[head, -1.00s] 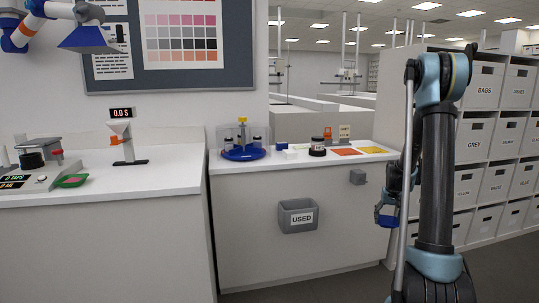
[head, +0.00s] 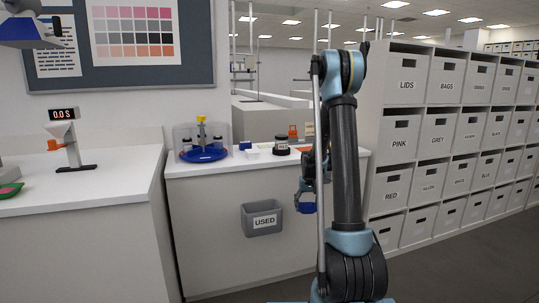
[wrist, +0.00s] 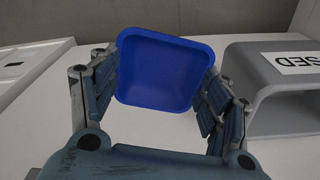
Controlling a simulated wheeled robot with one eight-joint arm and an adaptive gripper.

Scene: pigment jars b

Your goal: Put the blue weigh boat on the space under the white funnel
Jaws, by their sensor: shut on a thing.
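The blue weigh boat (wrist: 165,72) is a square, shallow dish. It is held between the two fingers of my gripper (wrist: 162,92) in the wrist view, with its inside facing the camera. In the head view my gripper (head: 307,198) hangs low in front of the right-hand counter, with the blue boat (head: 306,208) at its end. The white funnel (head: 66,132) is on a small stand on the left counter, under a display reading about 0.0. The stand's dark base (head: 75,168) lies under the funnel, and no object shows on it.
A grey USED bin (head: 262,218) is fixed to the counter front, left of my gripper. A blue round carousel (head: 204,154), a dark-lidded jar (head: 282,146) and small items stand on the right counter. Labelled box shelves (head: 440,130) stand right.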

